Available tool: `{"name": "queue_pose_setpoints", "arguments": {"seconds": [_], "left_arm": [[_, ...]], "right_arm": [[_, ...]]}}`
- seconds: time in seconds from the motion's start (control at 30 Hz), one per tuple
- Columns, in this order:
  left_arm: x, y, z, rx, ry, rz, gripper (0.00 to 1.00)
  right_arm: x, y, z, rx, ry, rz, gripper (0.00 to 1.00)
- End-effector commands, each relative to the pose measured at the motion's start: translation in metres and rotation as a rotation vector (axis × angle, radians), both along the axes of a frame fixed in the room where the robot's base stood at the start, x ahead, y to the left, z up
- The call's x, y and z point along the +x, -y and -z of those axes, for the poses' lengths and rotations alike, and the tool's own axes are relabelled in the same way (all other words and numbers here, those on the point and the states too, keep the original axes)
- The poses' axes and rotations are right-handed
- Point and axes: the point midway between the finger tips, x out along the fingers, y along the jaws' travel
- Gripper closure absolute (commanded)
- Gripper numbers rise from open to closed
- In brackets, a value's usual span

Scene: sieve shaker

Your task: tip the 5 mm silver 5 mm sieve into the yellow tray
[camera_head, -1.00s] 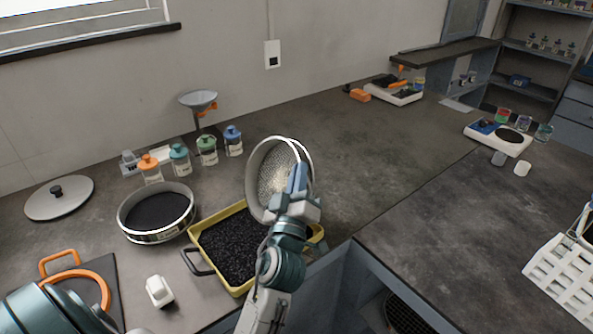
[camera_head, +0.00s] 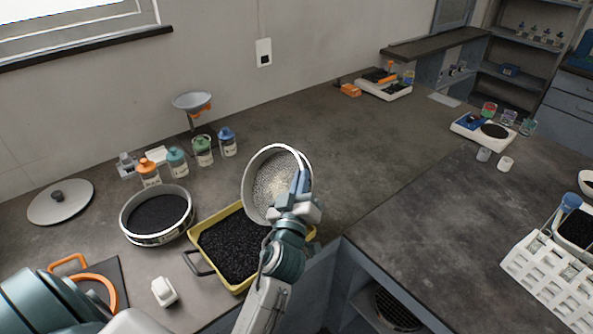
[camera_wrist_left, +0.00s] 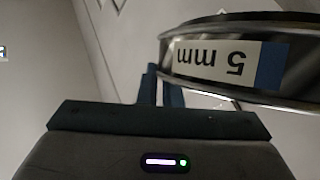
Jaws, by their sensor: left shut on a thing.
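My left gripper (camera_head: 297,206) is shut on the rim of the silver 5 mm sieve (camera_head: 270,184). The sieve is tipped up steeply on its side, with its pale mesh facing the head camera. It is above the back right part of the yellow tray (camera_head: 216,272), and no grains show on the mesh. The tray holds a bed of black granules; its right part is hidden by my arm. In the left wrist view the sieve wall (camera_wrist_left: 225,25) carries an upside-down "5 mm" label. My right gripper is not in view.
A round silver-rimmed vessel (camera_head: 148,238) with dark contents stands left of the tray. A lid (camera_head: 61,203), several capped bottles (camera_head: 203,152) and a funnel stand (camera_head: 192,102) are behind. A small white object (camera_head: 164,291) lies in front. A white rack (camera_head: 550,275) stands at right. The middle bench is clear.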

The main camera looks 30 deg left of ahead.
Motion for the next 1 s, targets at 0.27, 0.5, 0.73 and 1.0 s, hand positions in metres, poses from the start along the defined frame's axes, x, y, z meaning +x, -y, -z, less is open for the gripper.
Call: {"name": "queue_pose_setpoints", "arguments": {"seconds": [0.27,0.5,0.73,1.0], "left_arm": [[0.009,0.004,0.001,0.032,-0.071,0.001,1.0],[0.009,0.004,0.003,0.034,-0.073,0.0,1.0],[0.014,0.006,0.002,0.057,-0.13,0.0,1.0],[0.024,0.011,0.013,0.11,-0.245,0.001,1.0]], "right_arm": [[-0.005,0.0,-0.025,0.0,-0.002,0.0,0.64],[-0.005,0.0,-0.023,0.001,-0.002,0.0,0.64],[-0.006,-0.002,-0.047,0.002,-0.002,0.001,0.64],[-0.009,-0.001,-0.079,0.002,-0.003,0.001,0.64]]}}
